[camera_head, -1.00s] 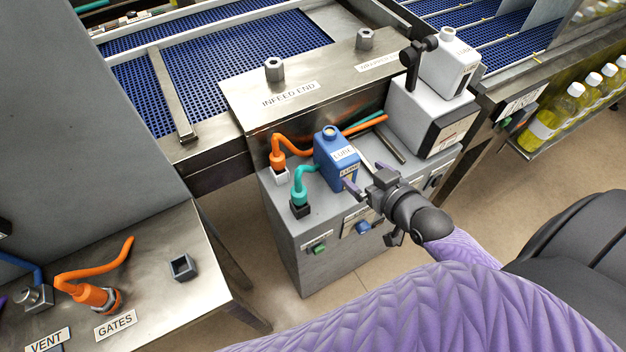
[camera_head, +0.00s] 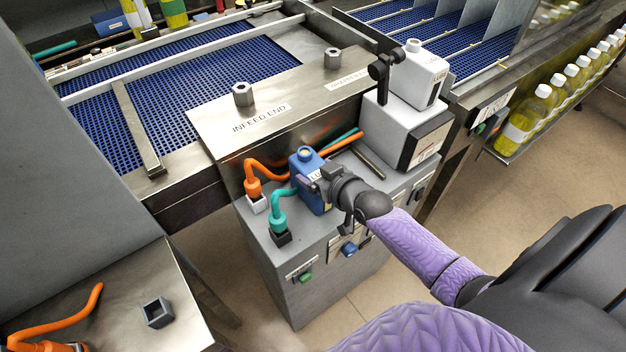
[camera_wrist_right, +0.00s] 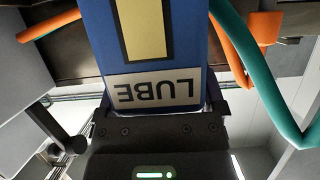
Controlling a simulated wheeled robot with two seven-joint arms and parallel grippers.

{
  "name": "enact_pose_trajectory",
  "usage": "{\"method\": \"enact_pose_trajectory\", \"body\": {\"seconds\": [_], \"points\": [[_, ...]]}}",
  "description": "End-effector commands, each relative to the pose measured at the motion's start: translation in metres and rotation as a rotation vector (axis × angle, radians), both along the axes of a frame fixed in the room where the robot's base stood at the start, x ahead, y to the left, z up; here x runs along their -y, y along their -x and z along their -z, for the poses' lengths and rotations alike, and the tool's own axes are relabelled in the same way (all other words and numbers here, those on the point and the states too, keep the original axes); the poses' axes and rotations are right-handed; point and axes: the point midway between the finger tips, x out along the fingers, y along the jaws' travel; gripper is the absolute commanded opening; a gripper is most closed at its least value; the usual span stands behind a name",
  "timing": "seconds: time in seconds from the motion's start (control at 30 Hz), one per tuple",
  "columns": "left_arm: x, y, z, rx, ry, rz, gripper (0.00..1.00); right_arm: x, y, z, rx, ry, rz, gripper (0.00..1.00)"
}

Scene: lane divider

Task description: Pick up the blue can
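The blue can (camera_head: 303,163) with a LUBE label stands upright on the grey cabinet top (camera_head: 262,221), below the steel INFEED END ledge. My right gripper (camera_head: 319,184) is at the can's near side and covers part of it in the head view. In the right wrist view the blue can (camera_wrist_right: 190,40) fills the space between the fingers, its LUBE label upside down. The fingers lie close against its two sides and look shut on it. No gap under the can shows. My left gripper is not in view.
Orange (camera_head: 254,180) and teal (camera_head: 277,208) hoses rise just left of the can. A white jug (camera_head: 416,70) stands on a white box (camera_head: 402,128) to the right. A dark rod (camera_head: 368,163) lies between. The steel ledge (camera_head: 215,125) is behind.

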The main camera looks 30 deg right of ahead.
Motion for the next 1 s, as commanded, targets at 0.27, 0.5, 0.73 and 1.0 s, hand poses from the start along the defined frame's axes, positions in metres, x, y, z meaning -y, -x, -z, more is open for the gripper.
{"method": "enact_pose_trajectory", "body": {"seconds": [0.27, 0.5, 0.73, 1.0], "points": [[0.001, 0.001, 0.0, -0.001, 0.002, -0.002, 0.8, 0.0, 0.0, 0.0, 0.0, 0.0, 0.0, 0.07], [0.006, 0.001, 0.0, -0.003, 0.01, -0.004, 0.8, 0.0, 0.0, -0.001, 0.002, 0.0, 0.0, 0.0], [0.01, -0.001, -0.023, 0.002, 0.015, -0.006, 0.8, 0.0, -0.001, -0.045, 0.007, 0.0, 0.0, 0.0], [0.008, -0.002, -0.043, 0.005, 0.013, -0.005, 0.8, 0.0, 0.0, -0.098, 0.004, 0.0, 0.0, 0.0]]}}
